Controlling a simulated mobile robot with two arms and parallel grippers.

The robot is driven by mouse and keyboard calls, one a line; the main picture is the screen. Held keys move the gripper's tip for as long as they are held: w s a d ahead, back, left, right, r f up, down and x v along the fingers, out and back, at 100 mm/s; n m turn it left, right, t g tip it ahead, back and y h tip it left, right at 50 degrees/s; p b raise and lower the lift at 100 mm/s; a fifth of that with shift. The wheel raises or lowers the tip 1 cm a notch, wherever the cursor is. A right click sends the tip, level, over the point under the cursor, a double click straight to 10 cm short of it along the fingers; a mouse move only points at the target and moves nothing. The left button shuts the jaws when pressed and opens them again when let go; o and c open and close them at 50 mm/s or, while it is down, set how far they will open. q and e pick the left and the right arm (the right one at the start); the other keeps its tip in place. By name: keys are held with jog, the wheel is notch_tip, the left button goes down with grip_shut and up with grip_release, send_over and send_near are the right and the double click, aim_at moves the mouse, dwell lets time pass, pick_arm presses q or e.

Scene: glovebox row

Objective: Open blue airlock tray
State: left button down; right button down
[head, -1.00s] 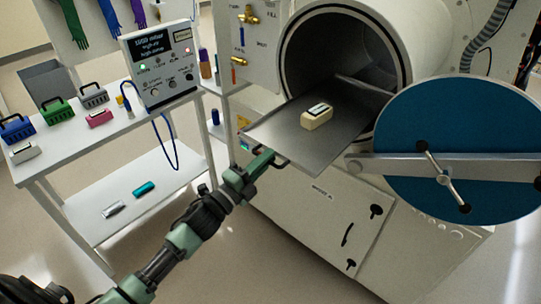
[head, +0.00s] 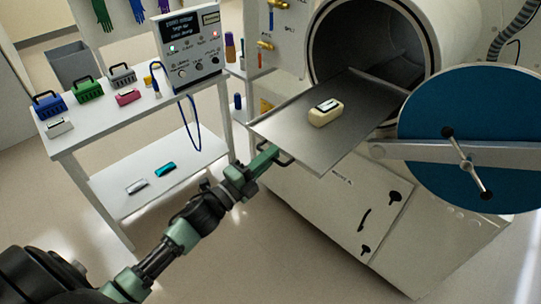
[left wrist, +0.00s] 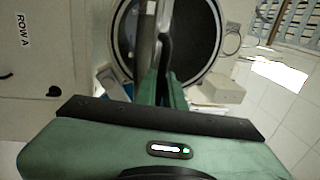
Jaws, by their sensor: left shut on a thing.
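The airlock tray (head: 300,131) is a flat grey metal tray sticking well out of the round airlock chamber (head: 337,58). A cream block with a dark-and-white top (head: 326,112) lies on it. My left gripper (head: 268,156) is shut on the dark handle (head: 284,160) at the tray's front edge. In the left wrist view, the green fingers (left wrist: 161,88) point toward the dark round opening (left wrist: 197,40); their grip is hard to make out there. The blue round airlock door (head: 500,115) stands open at the right. My right gripper is not in view.
A white bench (head: 115,122) at the left holds blue, green and grey carriers, a pink block and a control box (head: 190,45). Its lower shelf holds two small items. Floor in front is clear.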

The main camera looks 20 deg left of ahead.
pick_arm(q)
jog(key=c, duration=1.5)
grip_release()
jog(key=shift+s+f, duration=0.1)
jog(key=shift+f, duration=0.05)
jog(key=shift+s, duration=0.1)
jog(key=b+v, duration=0.2)
jog(key=v, duration=0.5)
jog(key=shift+s+a, duration=0.2)
jog(key=shift+s, duration=0.15)
